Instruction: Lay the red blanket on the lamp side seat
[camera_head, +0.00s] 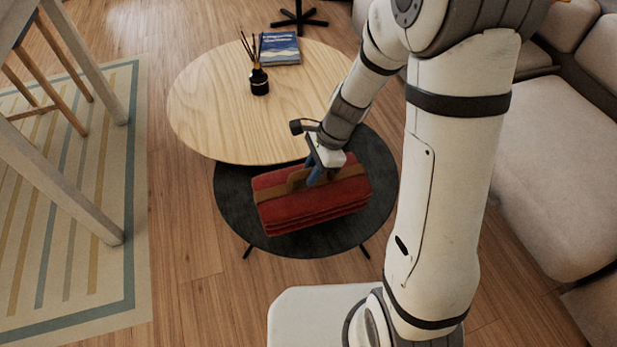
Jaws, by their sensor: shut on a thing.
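The red blanket (310,208) is folded in layers with a tan band and handle around it. It is over the low dark round table (240,222); I cannot tell whether it touches the top. My gripper (322,172) is shut on the blanket at its band handle, from above. Part of the band is hidden by the fingers. A beige sofa seat (560,170) is at the right, partly hidden by my arm. The lamp is not clearly in view, so I cannot tell which seat is beside it.
A light wooden round table (215,115) holds a dark reed diffuser (259,82) and a blue book (280,50). A striped rug (75,240) and wooden legs of a tall piece of furniture (75,185) are at the left. Bare wooden floor lies between rug and tables.

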